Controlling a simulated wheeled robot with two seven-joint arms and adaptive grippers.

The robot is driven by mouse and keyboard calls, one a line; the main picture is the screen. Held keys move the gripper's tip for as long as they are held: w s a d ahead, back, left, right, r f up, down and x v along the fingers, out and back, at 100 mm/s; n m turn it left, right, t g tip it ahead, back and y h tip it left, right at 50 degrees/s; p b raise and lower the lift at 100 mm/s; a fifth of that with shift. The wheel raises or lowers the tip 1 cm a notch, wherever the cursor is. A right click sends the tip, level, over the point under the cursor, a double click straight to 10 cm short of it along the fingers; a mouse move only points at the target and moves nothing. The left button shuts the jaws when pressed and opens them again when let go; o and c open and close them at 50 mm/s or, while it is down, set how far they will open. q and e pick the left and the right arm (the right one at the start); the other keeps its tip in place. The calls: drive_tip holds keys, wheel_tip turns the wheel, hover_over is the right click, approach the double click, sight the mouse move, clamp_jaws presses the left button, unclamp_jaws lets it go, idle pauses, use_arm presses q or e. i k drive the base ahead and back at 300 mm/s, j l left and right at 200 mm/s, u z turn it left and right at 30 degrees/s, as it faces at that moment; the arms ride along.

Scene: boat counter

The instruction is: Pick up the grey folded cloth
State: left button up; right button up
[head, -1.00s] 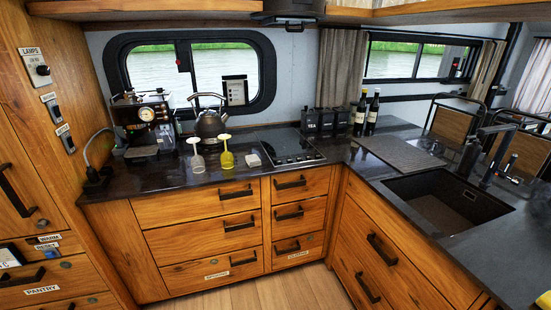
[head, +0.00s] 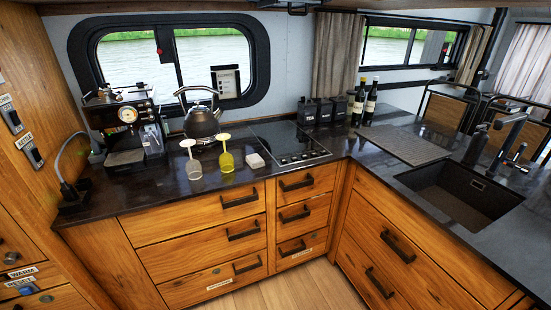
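A small pale grey block-like item (head: 254,160), which looks like the folded cloth, lies on the dark counter (head: 236,184). It is left of the black hob (head: 288,143) and right of an upside-down yellow-green glass (head: 226,162). It appears apart from both. It is small in the view, so its folds cannot be made out. Neither of my grippers shows in the head view.
An upside-down clear glass (head: 193,168) stands left of the yellow-green one. Behind them are a kettle (head: 202,122) and a coffee machine (head: 125,130). Dark canisters (head: 323,112) and two bottles (head: 365,103) stand at the back. The sink (head: 458,194) is at right.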

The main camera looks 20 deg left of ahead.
sight(255, 161)
drive_tip(key=i+j+z, duration=0.1)
drive_tip(key=j+z, duration=0.35)
drive_tip(key=j, duration=0.4)
drive_tip(key=j+z, duration=0.5)
drive_tip(key=j, duration=0.3)
